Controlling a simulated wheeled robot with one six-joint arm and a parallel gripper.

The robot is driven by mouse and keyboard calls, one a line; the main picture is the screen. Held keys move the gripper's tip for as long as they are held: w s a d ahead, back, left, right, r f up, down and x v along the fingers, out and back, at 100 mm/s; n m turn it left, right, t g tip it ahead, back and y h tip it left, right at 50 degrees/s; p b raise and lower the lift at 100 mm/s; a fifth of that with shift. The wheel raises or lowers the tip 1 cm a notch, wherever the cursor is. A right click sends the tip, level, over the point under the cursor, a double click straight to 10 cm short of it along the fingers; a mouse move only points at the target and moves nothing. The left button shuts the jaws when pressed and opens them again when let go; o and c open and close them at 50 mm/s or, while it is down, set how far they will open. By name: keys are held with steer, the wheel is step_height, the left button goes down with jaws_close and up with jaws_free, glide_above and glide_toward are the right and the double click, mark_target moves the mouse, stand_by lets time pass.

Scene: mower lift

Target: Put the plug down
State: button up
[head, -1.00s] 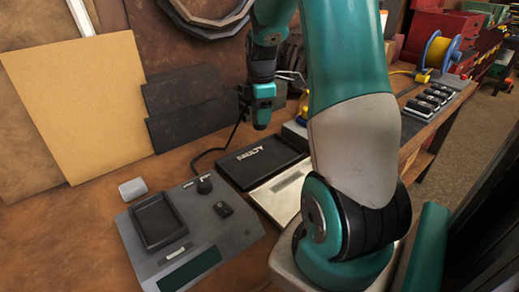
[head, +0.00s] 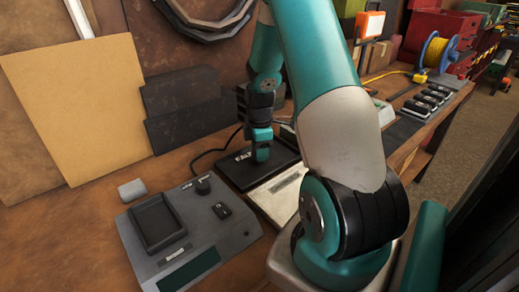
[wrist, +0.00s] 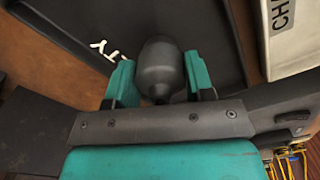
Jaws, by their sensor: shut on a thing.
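My gripper (head: 261,152) is low over the black tray marked FAULTY (head: 283,172) in the head view. In the wrist view its teal fingers (wrist: 160,72) are shut on the plug (wrist: 163,62), a dark grey rounded piece. Behind it in that view lies the black tray (wrist: 195,22), with the letters TY partly showing. The head view does not show the plug clearly, and I cannot tell if it touches the tray. A black cable (head: 207,153) runs from the tester side toward my gripper.
A grey tester (head: 190,235) with a recess, knob and screen stands front left of the tray. A pale labelled panel (head: 280,197) lies right beside the tray. Dark blocks (head: 185,128) stand behind. Several black items (head: 425,103) sit in a rack at right.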

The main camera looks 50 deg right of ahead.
steer(key=shift+f, duration=0.15)
steer(key=o, duration=1)
steer(key=shift+c, duration=0.2)
step_height(320, 180, up, 12)
steer(key=b, duration=0.1)
steer(key=w+a+r, duration=0.2)
steer(key=a+r, duration=0.2)
steer(key=a, duration=0.9)
steer(key=s+a+r+m+y, duration=0.1)
steer(key=s+a+r+y, duration=0.1)
steer(key=s+a, duration=0.6)
steer(key=s+a+r+m+y, duration=0.2)
steer(key=s+a, duration=0.7)
steer(key=a, duration=0.8)
steer(key=shift+s+a+r, duration=0.2)
steer(key=shift+a+r, duration=0.05)
steer(key=shift+r, duration=0.15)
